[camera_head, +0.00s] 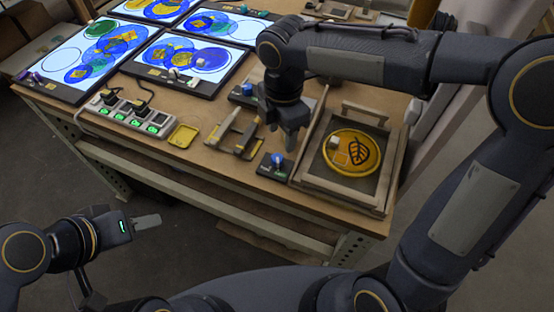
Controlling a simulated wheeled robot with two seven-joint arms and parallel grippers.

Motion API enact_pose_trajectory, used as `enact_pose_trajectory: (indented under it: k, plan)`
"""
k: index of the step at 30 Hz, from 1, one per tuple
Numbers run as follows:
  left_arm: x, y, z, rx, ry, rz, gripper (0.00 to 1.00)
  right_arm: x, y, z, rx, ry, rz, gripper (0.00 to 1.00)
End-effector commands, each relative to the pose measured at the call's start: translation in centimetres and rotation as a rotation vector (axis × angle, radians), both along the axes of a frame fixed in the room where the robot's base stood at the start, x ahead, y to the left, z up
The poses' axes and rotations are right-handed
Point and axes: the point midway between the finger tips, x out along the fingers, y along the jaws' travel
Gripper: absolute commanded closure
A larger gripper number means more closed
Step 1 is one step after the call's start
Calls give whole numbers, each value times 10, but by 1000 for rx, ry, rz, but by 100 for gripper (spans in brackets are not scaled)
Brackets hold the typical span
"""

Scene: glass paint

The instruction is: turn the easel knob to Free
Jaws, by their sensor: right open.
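A blue knob (277,160) sits on a small dark box at the table's front edge, just left of a wooden frame (325,180) that looks like the easel. Its labels are too small to read. My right gripper (291,138) points down just above and slightly right of this knob, open, with nothing seen between its fingers. Whether it touches the knob is unclear. A second blue knob (247,89) sits on another dark box farther back, left of my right wrist. My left gripper (147,221) is off the table at lower left, its finger opening not clear.
A yellow disc with a leaf (352,152) lies in the wooden frame. Lit panels (68,58) with coloured glass pieces fill the back left. A power strip (128,117) with green lights, a yellow tray (183,135) and a grey tool (235,133) lie left of the knob.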

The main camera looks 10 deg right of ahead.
Motion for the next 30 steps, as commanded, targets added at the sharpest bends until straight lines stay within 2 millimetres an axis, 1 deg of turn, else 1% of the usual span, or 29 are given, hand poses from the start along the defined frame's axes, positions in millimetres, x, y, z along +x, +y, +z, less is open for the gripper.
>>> enact_pose_trajectory:
  k: [1,3,5,7,15,18,22,30]
  plan:
    - [0,0,-3,0,0,0,64,2,6,-6,-5,7,40,52]
    - [0,0,-4,0,0,0,64,4,9,-9,-10,10,72,52]
    - [0,0,-4,0,0,0,64,5,10,-13,-12,10,81,52]
    - [0,0,-4,0,0,0,64,4,10,-21,-14,13,81,52]
    - [0,0,-6,0,0,0,64,4,9,-65,-11,13,78,52]
    - [0,0,-7,0,0,0,64,4,9,-76,-12,13,77,52]
    - [0,0,-7,0,0,0,64,4,9,-84,-10,10,75,52]
    - [0,0,-7,0,0,0,64,4,9,-85,-10,10,75,52]
